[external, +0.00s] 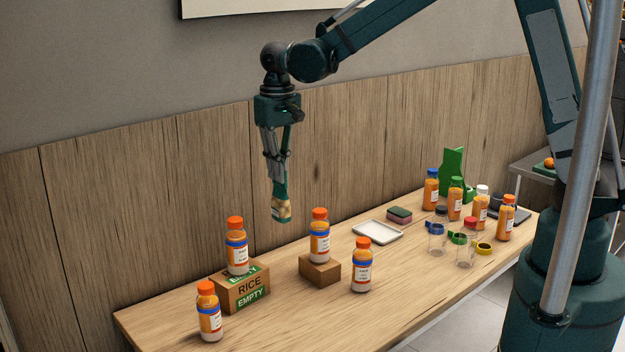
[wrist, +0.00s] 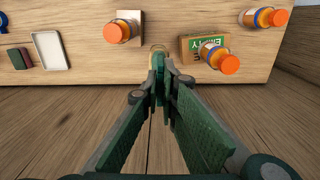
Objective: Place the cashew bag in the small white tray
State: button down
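My gripper (external: 279,188) is shut on the cashew bag (external: 281,210), a small bag with a green upper part and pale nuts showing. The bag hangs upright below the fingertips, well above the table near the wooden wall. In the wrist view my gripper (wrist: 163,80) points toward the table, and only a sliver of the bag (wrist: 158,47) shows beyond the fingertips. The small white tray (external: 377,232) lies empty on the table, right of the bag in the external view. It shows at the left in the wrist view (wrist: 50,50).
An orange-capped bottle (external: 319,238) stands on a small brown block (external: 320,271), and another (external: 237,247) on a rice box (external: 241,290). More bottles stand nearby and at the table's right end. A sponge (external: 399,215) lies just behind the tray.

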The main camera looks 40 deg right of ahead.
jog(key=w+d+f+b, duration=0.25)
jog(key=d+f, duration=0.35)
jog(key=d, duration=0.5)
jog(key=w+d+f+b, duration=0.1)
jog(key=w+d+f, duration=0.4)
jog(key=d, duration=0.6)
jog(key=w+d+f+b, duration=0.25)
jog(key=d+f, duration=0.45)
jog(key=d, duration=0.4)
jog(key=s+d+r+p, duration=0.8)
jog(key=d+p, duration=0.1)
jog(key=shift+s+d+r, duration=0.25)
jog(key=shift+d, duration=0.05)
jog(key=shift+f, duration=0.1)
jog(key=shift+f, duration=2.95)
jog(key=shift+f, duration=2.15)
